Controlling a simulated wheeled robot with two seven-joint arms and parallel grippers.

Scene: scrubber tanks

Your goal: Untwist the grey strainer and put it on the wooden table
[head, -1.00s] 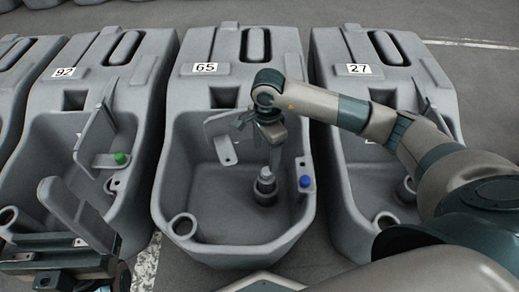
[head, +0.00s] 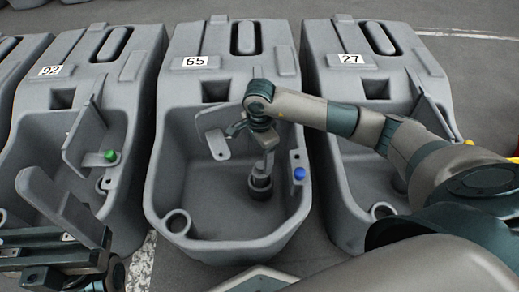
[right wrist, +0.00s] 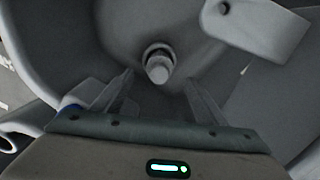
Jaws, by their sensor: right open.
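The grey strainer (head: 260,186) stands upright on the floor of the middle tank (head: 180,215), marked 65. It is a short, dark cylinder with a lighter top, partly covered by my gripper in the head view. In the right wrist view the strainer (right wrist: 159,66) shows from above, near the middle. My right gripper (head: 264,160) points down over it. Its two fingers (right wrist: 158,82) are apart, with nothing held between them. My left gripper (head: 70,245) is at the lower left, away from the strainer; its opening is unclear. No wooden table is in view.
A blue knob (head: 299,174) sits on the tank's right wall, close to the strainer. A flat grey bracket (head: 218,145) hangs inside the tank behind it. Similar tanks, 92 (head: 75,140) and 27 (head: 350,110), stand close on either side.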

